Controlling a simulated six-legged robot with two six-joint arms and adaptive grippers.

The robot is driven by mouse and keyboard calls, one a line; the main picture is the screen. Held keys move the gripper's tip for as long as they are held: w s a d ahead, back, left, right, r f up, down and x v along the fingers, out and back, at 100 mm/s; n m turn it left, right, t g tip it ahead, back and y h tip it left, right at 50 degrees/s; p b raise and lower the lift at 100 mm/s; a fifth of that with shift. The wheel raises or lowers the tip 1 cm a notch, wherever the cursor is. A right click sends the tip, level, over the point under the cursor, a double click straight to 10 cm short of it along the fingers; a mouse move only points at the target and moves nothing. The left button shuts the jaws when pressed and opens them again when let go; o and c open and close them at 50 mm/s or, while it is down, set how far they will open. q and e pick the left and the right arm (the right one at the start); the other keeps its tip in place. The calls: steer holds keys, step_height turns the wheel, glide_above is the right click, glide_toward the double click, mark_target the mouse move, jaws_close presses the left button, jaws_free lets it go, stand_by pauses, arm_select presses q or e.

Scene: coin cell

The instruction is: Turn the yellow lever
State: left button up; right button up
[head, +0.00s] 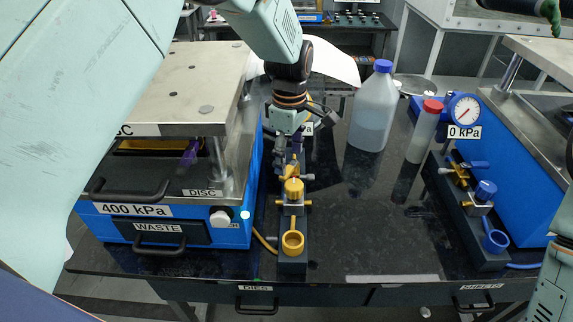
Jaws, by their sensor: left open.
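The yellow lever (291,172) sits on a small dark valve block in the middle of the bench, behind a yellow knob (294,190). It is partly hidden by my left gripper (288,158), which points down from above with its fingers open right at the lever. Whether the fingers touch the lever or stand around it, I cannot tell. A yellow ring-shaped cup (292,242) is at the front of the same block. My right gripper is not in view; only part of my right arm shows at the right edge.
A blue press (165,228) labelled 400 kPa stands left of the block. A blue-capped bottle (372,110) and a red-capped bottle (424,132) stand behind, to the right. A similar blue-knobbed valve block (476,225) and gauge (464,109) are at right. The black bench (375,235) between is clear.

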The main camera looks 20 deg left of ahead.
mark_target(288, 171)
arm_select(q)
steer(key=shift+s+a+f, duration=0.1)
steer(key=shift+s+f, duration=0.05)
steer(key=shift+f, duration=0.4)
steer(key=shift+s+a+f, duration=0.1)
steer(key=shift+f, duration=0.4)
steer(key=shift+s+a+f, duration=0.1)
steer(key=shift+s+f, duration=0.15)
steer(key=shift+f, duration=0.05)
steer(key=shift+w+d+f, duration=0.2)
steer(key=shift+w+f, duration=0.05)
steer(key=shift+w, duration=0.05)
steer(key=c, duration=0.3)
steer(key=shift+s+a+r, duration=0.15)
steer(key=shift+s+a, duration=0.05)
steer(key=shift+s, duration=0.05)
steer(key=shift+c, duration=1.3)
steer(key=shift+w+d, duration=0.1)
steer(key=shift+w, duration=0.05)
steer(key=c, duration=0.5)
steer(key=shift+c, duration=0.5)
